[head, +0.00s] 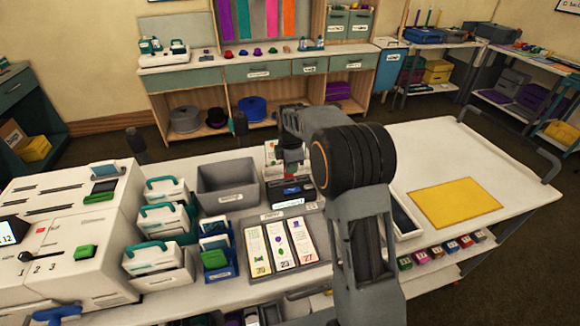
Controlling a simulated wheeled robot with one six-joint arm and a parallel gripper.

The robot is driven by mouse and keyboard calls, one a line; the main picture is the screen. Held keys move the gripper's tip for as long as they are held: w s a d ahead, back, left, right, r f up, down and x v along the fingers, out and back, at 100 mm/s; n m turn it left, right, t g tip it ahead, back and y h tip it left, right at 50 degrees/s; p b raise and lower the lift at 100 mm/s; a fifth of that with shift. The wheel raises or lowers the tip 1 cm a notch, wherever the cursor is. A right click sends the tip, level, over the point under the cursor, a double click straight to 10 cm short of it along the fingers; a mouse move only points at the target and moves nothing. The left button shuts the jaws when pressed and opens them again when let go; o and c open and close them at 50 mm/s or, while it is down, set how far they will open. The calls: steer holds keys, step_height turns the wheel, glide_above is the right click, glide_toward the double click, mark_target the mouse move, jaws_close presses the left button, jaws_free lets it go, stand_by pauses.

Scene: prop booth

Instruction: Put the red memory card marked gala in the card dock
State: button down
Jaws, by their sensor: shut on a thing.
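My gripper (291,165) points down over the back middle of the white worktop. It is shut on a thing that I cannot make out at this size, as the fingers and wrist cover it. Just below the gripper stands a small black unit (308,190) with a blue patch and a white label in front. It may be the card dock, but I cannot read the label. I cannot tell whether the gripper or its load touches this unit. I cannot clearly pick out a red memory card marked gala.
A grey bin (228,180) stands left of the black unit. A tray with three picture cards (281,246) lies in front. White cases (165,220) and a white machine (65,235) fill the left. A yellow mat (455,202) lies right, with clear worktop around it.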

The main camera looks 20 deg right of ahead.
steer(key=shift+f, duration=0.3)
stand_by(0.4)
steer(key=shift+f+b, duration=0.8)
steer(key=shift+f, duration=0.3)
steer(key=shift+f, duration=0.1)
steer(key=c, duration=1.2)
jaws_free()
step_height(320, 180, up, 14)
steer(key=shift+f, duration=0.1)
